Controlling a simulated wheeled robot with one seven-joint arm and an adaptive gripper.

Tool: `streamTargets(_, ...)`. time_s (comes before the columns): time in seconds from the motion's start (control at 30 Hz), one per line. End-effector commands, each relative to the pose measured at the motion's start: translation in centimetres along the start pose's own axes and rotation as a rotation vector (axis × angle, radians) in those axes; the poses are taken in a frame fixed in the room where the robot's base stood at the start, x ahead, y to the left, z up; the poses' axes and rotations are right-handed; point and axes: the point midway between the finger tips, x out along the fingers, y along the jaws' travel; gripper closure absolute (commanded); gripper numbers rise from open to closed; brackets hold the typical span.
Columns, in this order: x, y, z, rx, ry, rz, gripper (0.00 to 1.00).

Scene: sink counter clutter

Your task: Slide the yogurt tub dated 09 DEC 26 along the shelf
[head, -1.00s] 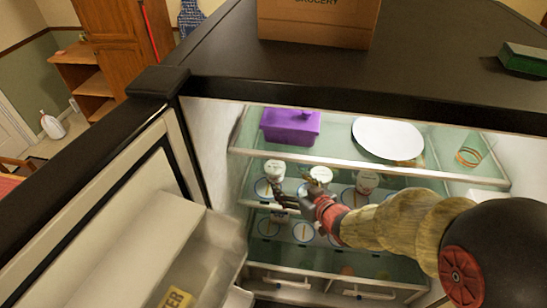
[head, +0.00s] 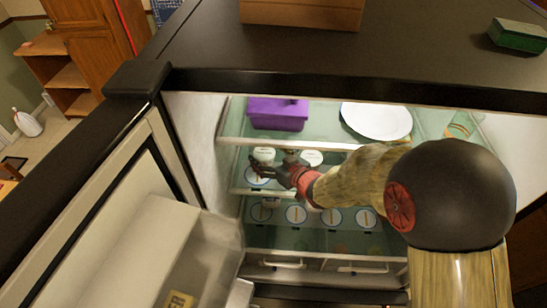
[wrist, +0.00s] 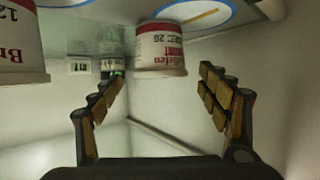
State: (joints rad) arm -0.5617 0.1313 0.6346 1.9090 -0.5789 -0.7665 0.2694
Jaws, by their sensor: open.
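My gripper (head: 262,172) is open and empty inside the fridge, at the front of the tubs on the middle shelf (head: 232,141). In the wrist view a white and red tub (wrist: 163,52) is beyond and between my open fingers (wrist: 161,78), apart from them. It appears upside down, and its label shows "DEC 26"; I cannot read the day clearly. A second tub (wrist: 22,48) is partly cut off at the left edge. In the head view a left tub (head: 264,155) and another tub (head: 312,157) stand behind my gripper. My arm covers the shelf to their right.
A purple container (head: 278,113) and a white plate (head: 376,121) sit on the shelf above. The open fridge door (head: 110,205) is at the left. Round blue-rimmed discs (head: 296,214) show below my arm. A green box (head: 518,36) lies on the fridge top.

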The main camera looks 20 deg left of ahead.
Motion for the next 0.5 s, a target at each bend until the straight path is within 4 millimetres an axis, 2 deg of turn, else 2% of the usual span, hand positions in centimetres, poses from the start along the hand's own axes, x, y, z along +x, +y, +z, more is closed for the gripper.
streamTargets(0.2, 2.6, -0.1, 0.0, 0.001, -0.001, -0.001, 0.24)
streamTargets(0.5, 3.6, 0.0, 0.0, 0.000, 0.000, 0.000, 0.24)
